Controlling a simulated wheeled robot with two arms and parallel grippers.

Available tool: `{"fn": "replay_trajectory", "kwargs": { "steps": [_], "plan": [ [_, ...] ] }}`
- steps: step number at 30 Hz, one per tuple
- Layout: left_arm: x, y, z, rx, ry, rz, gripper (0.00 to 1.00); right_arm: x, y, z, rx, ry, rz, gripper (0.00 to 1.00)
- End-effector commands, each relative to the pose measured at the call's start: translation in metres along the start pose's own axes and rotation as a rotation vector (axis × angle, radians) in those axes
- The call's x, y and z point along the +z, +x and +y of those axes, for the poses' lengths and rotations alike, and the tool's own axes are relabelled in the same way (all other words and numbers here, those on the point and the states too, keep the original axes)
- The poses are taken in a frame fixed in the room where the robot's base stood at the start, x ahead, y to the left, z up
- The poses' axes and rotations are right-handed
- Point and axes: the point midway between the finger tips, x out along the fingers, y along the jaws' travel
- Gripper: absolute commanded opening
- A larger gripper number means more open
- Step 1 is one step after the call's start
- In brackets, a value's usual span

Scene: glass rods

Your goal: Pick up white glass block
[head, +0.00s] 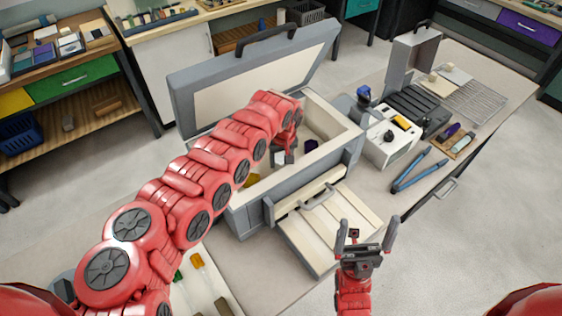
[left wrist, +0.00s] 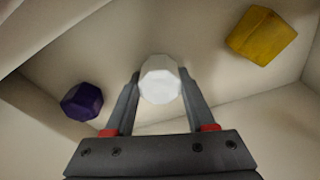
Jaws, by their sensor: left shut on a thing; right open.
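The white glass block (left wrist: 160,78) is a pale faceted piece between the two fingertips of my left gripper (left wrist: 158,88) in the left wrist view. The gripper is shut on it. In the head view my left arm reaches over the wall of the grey kiln box (head: 240,215), and my left gripper (head: 281,157) is down inside it. I cannot clearly make out the white block there. My right gripper (head: 367,238) is open and empty in front of the kiln, with its fingers apart.
A yellow block (left wrist: 262,36) and a purple block (left wrist: 82,101) lie apart inside the kiln, on either side of the white one. The kiln's hinged lid (head: 255,75) stands open behind. A white control box (head: 392,135) and blue-handled pliers (head: 418,168) are to the right.

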Motion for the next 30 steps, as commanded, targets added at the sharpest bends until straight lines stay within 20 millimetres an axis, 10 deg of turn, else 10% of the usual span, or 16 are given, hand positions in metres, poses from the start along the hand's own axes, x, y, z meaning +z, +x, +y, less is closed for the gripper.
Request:
{"fn": "replay_trajectory", "kwargs": {
  "steps": [10, 30],
  "plan": [
    [-0.003, -0.01, 0.0, 0.0, -0.001, 0.002, 0.0, 0.001, -0.005, 0.0, 0.0, 0.0, 0.0, 1.0],
    [-0.015, -0.099, 0.0, -0.001, 0.0, -0.001, 0.0, 0.006, -0.037, -0.002, 0.0, 0.0, 0.0, 1.0]
  ]
}}
